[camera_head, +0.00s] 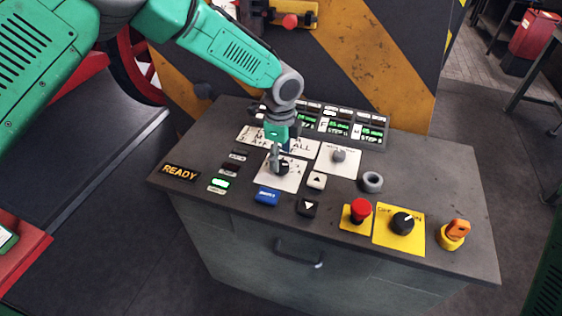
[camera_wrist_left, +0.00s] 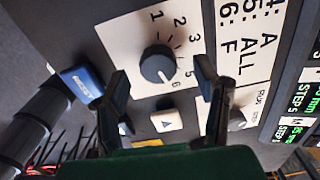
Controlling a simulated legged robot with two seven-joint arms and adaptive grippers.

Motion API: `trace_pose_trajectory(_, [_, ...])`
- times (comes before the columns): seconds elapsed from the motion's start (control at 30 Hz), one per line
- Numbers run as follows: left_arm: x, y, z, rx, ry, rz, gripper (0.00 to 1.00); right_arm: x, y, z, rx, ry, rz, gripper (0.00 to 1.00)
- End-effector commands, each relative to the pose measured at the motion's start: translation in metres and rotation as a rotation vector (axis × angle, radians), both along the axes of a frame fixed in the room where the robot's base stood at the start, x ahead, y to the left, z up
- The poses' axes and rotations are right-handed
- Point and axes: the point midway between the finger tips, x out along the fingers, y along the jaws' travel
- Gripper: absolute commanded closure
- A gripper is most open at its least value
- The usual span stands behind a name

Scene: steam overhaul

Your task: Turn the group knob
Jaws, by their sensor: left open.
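The group knob (camera_wrist_left: 157,65) is a round dark dial on a white plate with numbers around it in the left wrist view. A pale mark on its lower right edge seems to point toward the 6. In the head view the knob (camera_head: 284,168) is partly hidden by my left gripper. My left gripper (camera_head: 277,160) points down over the panel at this plate. In the left wrist view its two dark fingers (camera_wrist_left: 162,78) are apart, one on each side of the knob; whether they touch it I cannot tell. My right gripper is not in view.
Close by are a blue button (camera_head: 267,196), up (camera_head: 317,180) and down (camera_head: 307,207) arrow buttons and a smaller knob (camera_head: 339,155). A red emergency button (camera_head: 361,209), a black knob on yellow (camera_head: 402,223) and an orange switch (camera_head: 455,234) sit to the right.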

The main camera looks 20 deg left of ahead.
Motion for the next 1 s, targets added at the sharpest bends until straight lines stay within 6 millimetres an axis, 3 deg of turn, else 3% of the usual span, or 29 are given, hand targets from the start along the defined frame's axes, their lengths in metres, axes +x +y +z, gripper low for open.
trace_pose_trajectory(0.23, [0.0, 0.0, -0.029, -0.001, -0.001, -0.001, 0.44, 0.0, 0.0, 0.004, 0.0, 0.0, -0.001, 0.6])
trace_pose_trajectory(0.57, [0.0, 0.001, -0.034, -0.002, -0.002, 0.0, 0.44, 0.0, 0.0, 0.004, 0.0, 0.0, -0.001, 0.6])
trace_pose_trajectory(0.6, [0.0, 0.001, -0.034, -0.002, -0.002, 0.0, 0.47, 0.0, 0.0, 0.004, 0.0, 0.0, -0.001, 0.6])
trace_pose_trajectory(0.73, [0.0, 0.0, -0.033, -0.001, -0.002, 0.0, 0.93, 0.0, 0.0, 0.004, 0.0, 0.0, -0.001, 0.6])
trace_pose_trajectory(1.0, [0.001, 0.0, -0.033, -0.001, -0.003, 0.008, 0.93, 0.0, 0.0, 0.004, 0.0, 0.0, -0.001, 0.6])
